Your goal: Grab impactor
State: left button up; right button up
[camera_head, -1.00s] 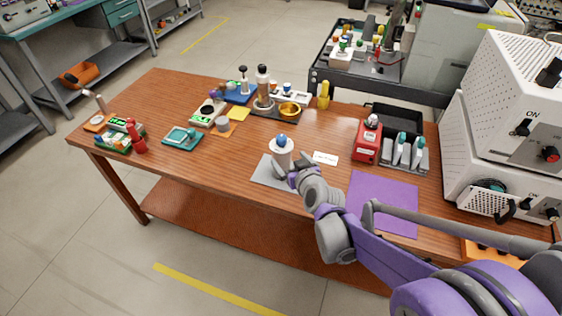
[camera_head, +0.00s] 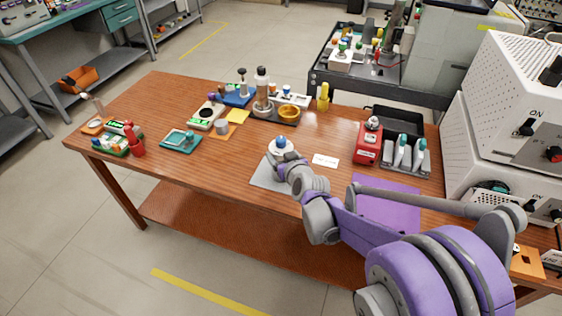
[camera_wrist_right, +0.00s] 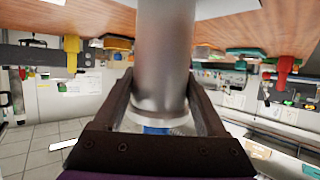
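The impactor, which I take to be the pale cylinder with a blue top (camera_head: 281,144), stands upright at the grey mat (camera_head: 266,176) near the table's front edge. My right gripper (camera_head: 280,156) is at its near side and hides most of its lower body. In the right wrist view a smooth metallic cylinder (camera_wrist_right: 164,60) stands between the two dark fingers of the right gripper (camera_wrist_right: 161,85). The fingers lie close along both its sides; whether they press on it cannot be told. My left gripper is not in view.
A white card (camera_head: 325,161), a red device (camera_head: 367,143) and a purple mat (camera_head: 388,200) lie to the right. A gold bowl (camera_head: 288,113) and a yellow bottle (camera_head: 323,97) stand behind. The wooden table is clear left of the grey mat.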

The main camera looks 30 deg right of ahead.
grip_shut()
jog(key=shift+r, duration=0.1)
